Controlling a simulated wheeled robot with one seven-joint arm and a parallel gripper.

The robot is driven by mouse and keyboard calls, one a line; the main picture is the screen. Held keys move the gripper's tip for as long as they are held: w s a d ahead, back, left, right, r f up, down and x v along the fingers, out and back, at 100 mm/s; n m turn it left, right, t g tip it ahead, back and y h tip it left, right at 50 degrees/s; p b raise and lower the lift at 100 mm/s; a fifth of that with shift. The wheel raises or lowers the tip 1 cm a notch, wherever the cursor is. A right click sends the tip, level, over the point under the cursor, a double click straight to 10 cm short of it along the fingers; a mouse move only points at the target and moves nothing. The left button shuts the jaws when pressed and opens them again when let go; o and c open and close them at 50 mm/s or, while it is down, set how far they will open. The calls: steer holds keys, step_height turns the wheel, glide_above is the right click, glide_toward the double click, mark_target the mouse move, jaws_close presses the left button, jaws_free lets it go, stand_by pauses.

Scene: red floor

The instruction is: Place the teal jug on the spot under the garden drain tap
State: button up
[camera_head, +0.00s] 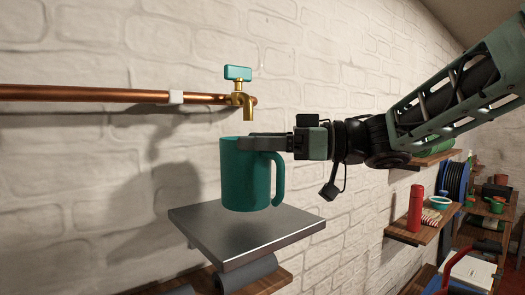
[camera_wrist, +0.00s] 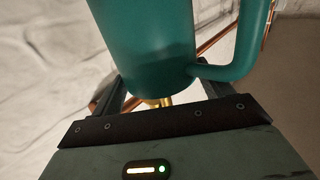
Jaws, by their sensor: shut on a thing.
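The teal jug (camera_head: 245,180) is upright, with its handle to the right. It also fills the upper middle of the wrist view (camera_wrist: 150,45). My gripper (camera_head: 262,143) comes from the right and is shut on the jug near its rim. The brass garden tap (camera_head: 239,102) with a teal handle is on the wall, its spout above the jug in the head view. The grey metal shelf (camera_head: 245,240) is below the jug. I cannot tell whether the jug's base touches it. The spot itself is not distinguishable.
A copper pipe (camera_head: 80,93) runs along the white brick wall to the tap. A wooden shelf (camera_head: 270,284) lies below the metal one. At the right, another wooden shelf (camera_head: 408,236) holds a red bottle (camera_head: 416,208) and a teal bowl (camera_head: 440,202).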

mark_target(262, 159)
steer(key=shift+d+f+p, duration=0.2)
steer(key=shift+f+p, duration=0.2)
steer(key=shift+f, duration=1.2)
steer(key=shift+f, duration=0.15)
steer(key=o, duration=1.3)
steer(key=shift+r, duration=0.2)
steer(key=d+b, duration=0.1)
steer(key=d, duration=0.3)
steer(key=s+d+b, duration=0.1)
steer(key=d+b, duration=0.1)
steer(key=d, duration=0.1)
steer(key=s+d+b, duration=0.1)
steer(key=d, duration=0.3)
steer(key=shift+s+d, duration=0.1)
steer(key=shift+d, duration=0.25)
